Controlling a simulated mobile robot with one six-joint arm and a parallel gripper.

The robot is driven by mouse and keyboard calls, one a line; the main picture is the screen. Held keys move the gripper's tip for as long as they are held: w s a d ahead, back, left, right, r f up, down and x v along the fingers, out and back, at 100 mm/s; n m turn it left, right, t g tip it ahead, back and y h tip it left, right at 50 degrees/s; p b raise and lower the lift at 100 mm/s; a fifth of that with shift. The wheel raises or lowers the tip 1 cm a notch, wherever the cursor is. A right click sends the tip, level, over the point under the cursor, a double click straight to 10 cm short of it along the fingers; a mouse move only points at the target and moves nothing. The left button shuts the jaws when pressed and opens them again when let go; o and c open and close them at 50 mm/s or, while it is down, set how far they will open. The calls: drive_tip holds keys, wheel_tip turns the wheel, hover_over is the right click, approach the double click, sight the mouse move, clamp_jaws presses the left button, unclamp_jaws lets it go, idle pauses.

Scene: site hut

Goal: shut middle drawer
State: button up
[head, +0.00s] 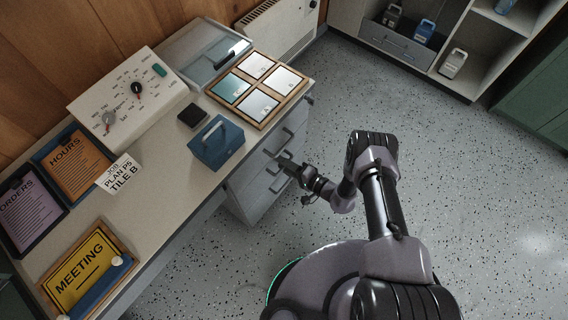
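A grey drawer unit (248,193) stands under the right end of the desk, its fronts facing right. Several drawers with dark bar handles are stacked in it. The middle drawer (262,177) is partly covered by my gripper, and how far it stands out is hard to tell from above. My gripper (283,163) is at the drawer fronts, close to the middle handle. Whether it touches the handle, and whether its fingers are open or shut, is too small to see.
On the desk (185,190) stand a blue box with a handle (216,146), a control panel (128,98), a clear-lidded case (203,55), a tile frame (258,88) and signs. A shelf unit (455,90) stands at the back right. The speckled floor (480,210) is clear.

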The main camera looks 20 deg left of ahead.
drive_tip(key=p+v, duration=0.5)
drive_tip(key=v, duration=1.2)
drive_tip(key=shift+s+d+p, duration=0.2)
drive_tip(key=shift+p, duration=0.15)
